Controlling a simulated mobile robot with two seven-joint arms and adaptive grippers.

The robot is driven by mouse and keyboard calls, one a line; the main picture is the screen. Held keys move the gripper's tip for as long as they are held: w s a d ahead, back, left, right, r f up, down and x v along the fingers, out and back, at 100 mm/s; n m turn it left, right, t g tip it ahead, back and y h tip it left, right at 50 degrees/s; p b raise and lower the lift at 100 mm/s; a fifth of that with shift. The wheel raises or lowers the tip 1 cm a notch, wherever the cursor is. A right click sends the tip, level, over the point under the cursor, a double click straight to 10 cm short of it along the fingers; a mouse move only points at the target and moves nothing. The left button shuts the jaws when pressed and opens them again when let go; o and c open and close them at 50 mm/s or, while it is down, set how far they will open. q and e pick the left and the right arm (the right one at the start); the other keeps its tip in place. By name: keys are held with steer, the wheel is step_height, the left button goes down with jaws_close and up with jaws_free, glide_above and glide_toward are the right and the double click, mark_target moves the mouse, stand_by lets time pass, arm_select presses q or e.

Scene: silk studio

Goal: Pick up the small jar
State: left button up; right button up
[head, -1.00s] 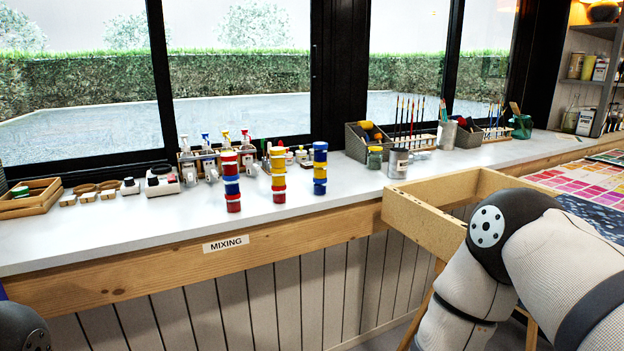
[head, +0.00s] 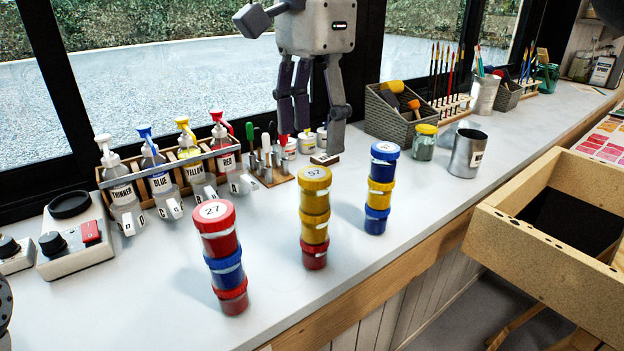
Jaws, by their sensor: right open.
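My right gripper (head: 310,138) points down at the top middle of the head view. Its two dark fingers are apart, with nothing seen between them but small pots behind. Small white-lidded jars (head: 305,141) stand on the counter around and behind the fingertips, partly hidden by them. A small glass jar with a yellow lid (head: 424,141) stands to the right of the gripper, beside a grey basket. Small lidded paint jars also stand in three stacks in front, topped red (head: 214,216), yellow (head: 315,178) and blue (head: 384,152). Which is the task's jar I cannot tell. My left gripper is not seen.
A rack of pump bottles (head: 160,180) and a switch box (head: 74,240) stand at left. The grey basket (head: 392,112), a metal can (head: 467,153) and brush holders (head: 452,106) stand at right. The counter's front strip is mostly clear.

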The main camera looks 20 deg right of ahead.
mark_target(314, 174)
step_height(314, 174, down, 8)
steer(key=shift+s+p, duration=0.1)
steer(key=shift+p, duration=0.2)
steer(key=shift+f, duration=0.1)
steer(key=c, duration=1.3)
